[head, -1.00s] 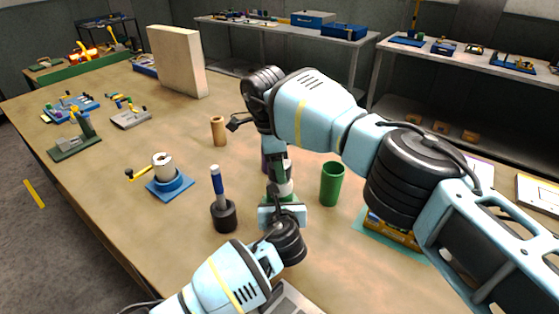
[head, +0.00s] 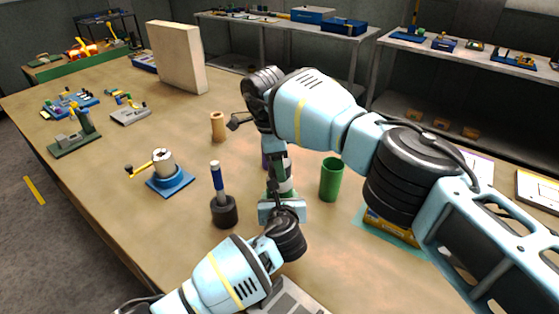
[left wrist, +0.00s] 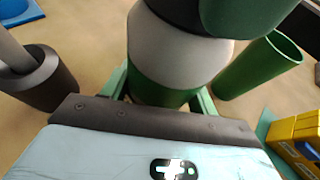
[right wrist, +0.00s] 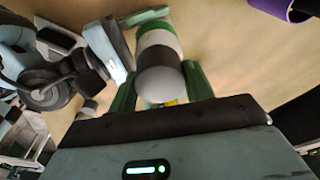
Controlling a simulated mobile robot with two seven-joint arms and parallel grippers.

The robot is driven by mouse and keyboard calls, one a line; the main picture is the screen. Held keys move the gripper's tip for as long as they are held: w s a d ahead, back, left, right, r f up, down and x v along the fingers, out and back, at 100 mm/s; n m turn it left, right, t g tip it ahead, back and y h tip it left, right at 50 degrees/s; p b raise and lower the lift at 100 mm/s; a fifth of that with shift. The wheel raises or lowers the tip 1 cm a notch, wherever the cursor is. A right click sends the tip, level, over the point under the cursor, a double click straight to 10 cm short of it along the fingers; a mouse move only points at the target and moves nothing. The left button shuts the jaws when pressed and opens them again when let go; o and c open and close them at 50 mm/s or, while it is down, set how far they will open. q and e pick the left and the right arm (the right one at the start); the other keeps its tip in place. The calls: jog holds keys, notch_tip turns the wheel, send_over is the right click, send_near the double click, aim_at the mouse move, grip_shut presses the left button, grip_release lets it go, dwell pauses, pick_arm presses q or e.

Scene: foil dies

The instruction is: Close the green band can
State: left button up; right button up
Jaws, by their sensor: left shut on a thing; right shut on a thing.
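The green band can (head: 285,184) is upright between my two grippers, mostly hidden by them in the head view. In the left wrist view its pale body (left wrist: 172,52) stands above a green band (left wrist: 160,92). My left gripper (head: 281,208) is shut on the can low down, its green fingers on either side of the band. My right gripper (head: 279,163) is above, shut on the can's top part. In the right wrist view a pale rounded piece (right wrist: 158,85) and dark ring (right wrist: 157,60) are between its fingers. Whether a gap is left there, I cannot tell.
A green open cup (head: 331,180) stands close on the right. A dark holder (head: 224,210) with a blue-handled tool is close on the left. A blue-based fixture (head: 171,183) and a wooden cylinder (head: 218,126) are farther left. A yellow box (head: 392,228) lies right.

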jog(key=shift+f, duration=0.2)
jog(key=o, duration=1)
jog(key=r, duration=0.5)
jog(key=a+r, duration=0.1)
jog(key=r, duration=0.1)
jog(key=shift+a+r, duration=0.1)
jog(key=shift+r, duration=0.15)
pick_arm(q)
jog(key=o, duration=1.4)
jog(key=shift+o, duration=0.2)
